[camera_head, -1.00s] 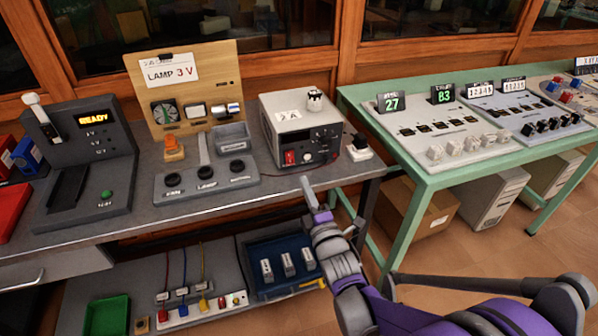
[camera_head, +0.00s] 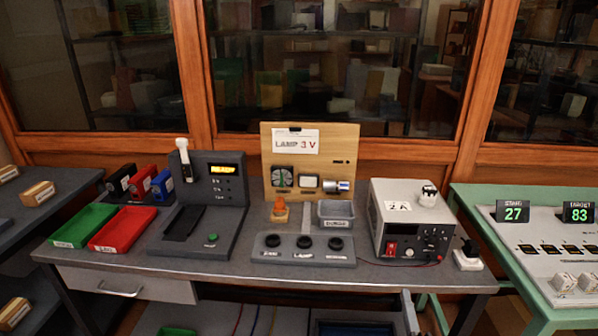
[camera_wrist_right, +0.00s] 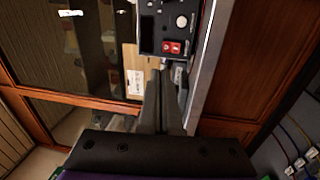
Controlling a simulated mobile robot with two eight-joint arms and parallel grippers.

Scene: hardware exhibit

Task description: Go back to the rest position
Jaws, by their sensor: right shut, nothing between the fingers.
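My right gripper (camera_head: 408,312) shows only as a grey fingertip at the bottom edge of the head view, in front of the workbench (camera_head: 440,282). In the right wrist view my right gripper (camera_wrist_right: 167,82) has its two dark fingers together with nothing between them. Beyond the fingers is the power supply (camera_wrist_right: 165,28) with its red switch. My left gripper is in neither view.
The bench holds a black tester (camera_head: 215,200), a wooden lamp panel (camera_head: 310,150), the power supply (camera_head: 412,220), a green tray (camera_head: 84,225) and a red tray (camera_head: 122,229). A green table (camera_head: 490,240) stands at the right. Wood-framed windows are behind.

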